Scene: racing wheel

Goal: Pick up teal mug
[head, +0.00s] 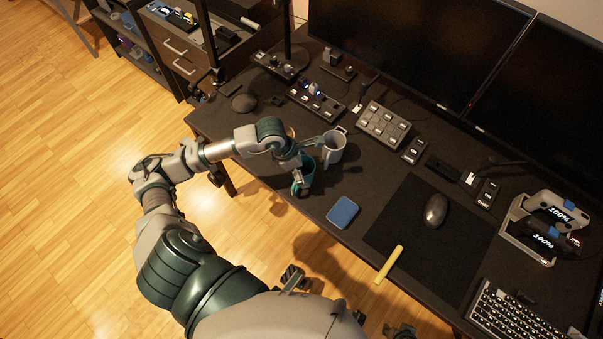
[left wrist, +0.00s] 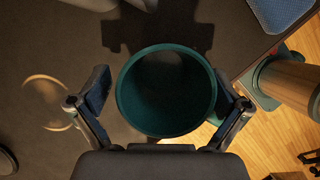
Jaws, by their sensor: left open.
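The teal mug (head: 306,172) stands near the front left edge of the dark desk in the head view. My left gripper (head: 299,178) is at the mug and partly covers it. In the left wrist view I look down into the round mouth of the teal mug (left wrist: 166,92). The fingers of my left gripper (left wrist: 164,98) are open, one on each side of the mug, with small gaps seeming to show. The mug's handle is not clear. My right gripper is not in view.
A grey mug (head: 334,148) stands close behind the teal one. A blue pad-like object (head: 342,212) lies to the right, then a yellow stick (head: 389,265) and a mouse (head: 435,209). Button boxes (head: 383,125) stand behind. The desk's front edge (head: 272,190) is close.

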